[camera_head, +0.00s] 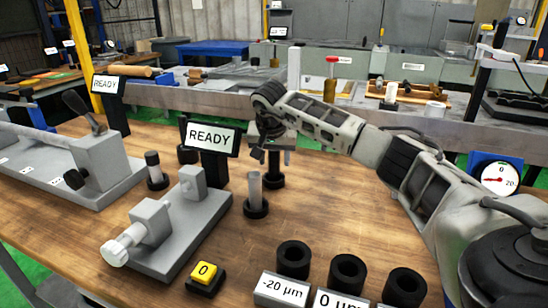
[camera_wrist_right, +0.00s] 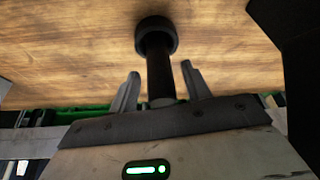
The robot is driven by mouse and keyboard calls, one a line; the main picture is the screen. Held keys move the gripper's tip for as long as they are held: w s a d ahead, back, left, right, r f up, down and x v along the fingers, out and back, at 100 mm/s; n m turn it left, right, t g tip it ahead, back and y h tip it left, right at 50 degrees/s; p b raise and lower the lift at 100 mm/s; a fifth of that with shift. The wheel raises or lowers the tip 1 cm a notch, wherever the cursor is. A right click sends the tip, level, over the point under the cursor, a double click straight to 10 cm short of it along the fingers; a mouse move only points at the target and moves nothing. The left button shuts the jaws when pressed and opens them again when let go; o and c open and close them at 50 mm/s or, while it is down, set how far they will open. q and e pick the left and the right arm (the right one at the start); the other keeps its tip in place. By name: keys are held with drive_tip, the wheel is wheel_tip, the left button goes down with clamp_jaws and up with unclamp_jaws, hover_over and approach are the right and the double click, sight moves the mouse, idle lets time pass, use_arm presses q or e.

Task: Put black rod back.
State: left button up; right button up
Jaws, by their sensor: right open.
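In the head view a black rod (camera_head: 276,166) stands upright in a round black base on the wooden table, behind a grey rod (camera_head: 254,186) in a similar base. My right gripper (camera_head: 259,152) hangs at its upper part. In the right wrist view the black rod (camera_wrist_right: 159,75) runs between the two separated fingers of my right gripper (camera_wrist_right: 160,72), and its black base (camera_wrist_right: 156,35) is against the wood. The gripper is open and I see no finger clearly touching the rod. My left gripper is not in view.
A grey measuring fixture (camera_head: 185,225) with a "READY" screen (camera_head: 210,137) stands left of the rods. Another rod (camera_head: 153,165) in a black base stands beside the large grey machine (camera_head: 70,165). A yellow button (camera_head: 204,273) and several black ring holders (camera_head: 294,260) sit at the front.

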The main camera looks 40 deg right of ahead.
drive_tip(key=v, duration=1.2)
drive_tip(key=shift+p, duration=0.4)
drive_tip(key=shift+w+r, duration=0.1)
